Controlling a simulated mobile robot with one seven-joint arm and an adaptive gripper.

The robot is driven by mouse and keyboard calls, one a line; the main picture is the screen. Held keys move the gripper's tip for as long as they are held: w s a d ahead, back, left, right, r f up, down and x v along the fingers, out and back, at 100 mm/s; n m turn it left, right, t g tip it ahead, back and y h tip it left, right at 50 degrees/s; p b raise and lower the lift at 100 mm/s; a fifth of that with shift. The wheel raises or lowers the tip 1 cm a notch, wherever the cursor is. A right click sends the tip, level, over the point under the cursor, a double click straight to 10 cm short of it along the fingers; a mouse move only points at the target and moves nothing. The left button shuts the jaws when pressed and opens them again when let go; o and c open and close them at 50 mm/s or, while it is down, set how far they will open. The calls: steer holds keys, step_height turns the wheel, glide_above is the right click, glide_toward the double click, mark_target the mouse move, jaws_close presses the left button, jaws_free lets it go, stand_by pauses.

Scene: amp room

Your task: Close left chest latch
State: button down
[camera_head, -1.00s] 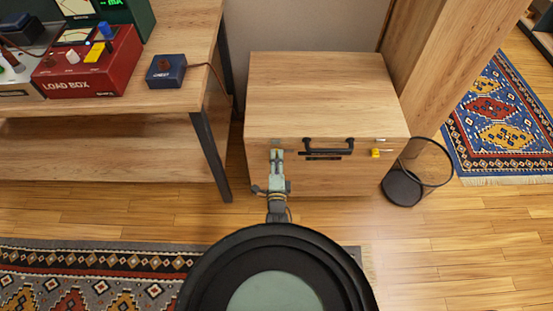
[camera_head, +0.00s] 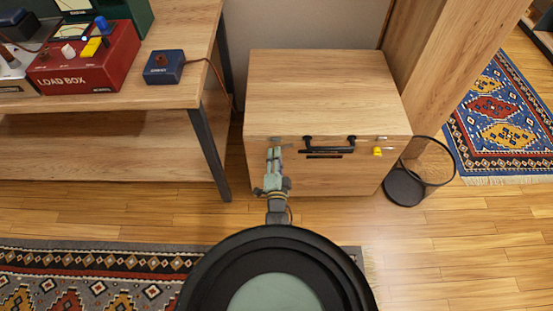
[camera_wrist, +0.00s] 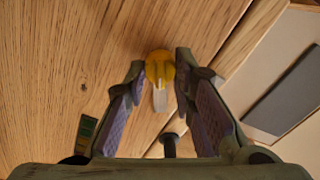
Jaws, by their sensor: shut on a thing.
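The wooden chest (camera_head: 325,95) stands on the floor with its lid down. My gripper (camera_head: 274,152) is at the upper left of its front face, near the lid seam, and hides most of the left latch in the head view. In the wrist view the left latch's yellow knob (camera_wrist: 159,68) sits between the fingertips of my gripper (camera_wrist: 160,75), with a pale metal tongue (camera_wrist: 160,100) beside it. The fingers are shut on the knob. The right latch (camera_head: 377,151), also with a yellow knob, is on the right of the front.
A black handle (camera_head: 328,149) is on the chest front between the latches. A wire basket (camera_head: 420,170) stands close to the chest's right. A wooden bench (camera_head: 110,100) with a red load box (camera_head: 85,60) and a blue box (camera_head: 164,67) is at left.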

steer(key=n+b, duration=0.2)
steer(key=n, duration=0.4)
steer(key=n+b, duration=0.1)
steer(key=n, duration=0.5)
steer(key=shift+w+a+r+n+b, duration=0.1)
steer(key=shift+a+r+n+b, duration=0.05)
steer(key=shift+n+b, duration=0.2)
stand_by(0.4)
steer(key=c, duration=1.4)
jaws_free()
steer(key=shift+o, duration=0.2)
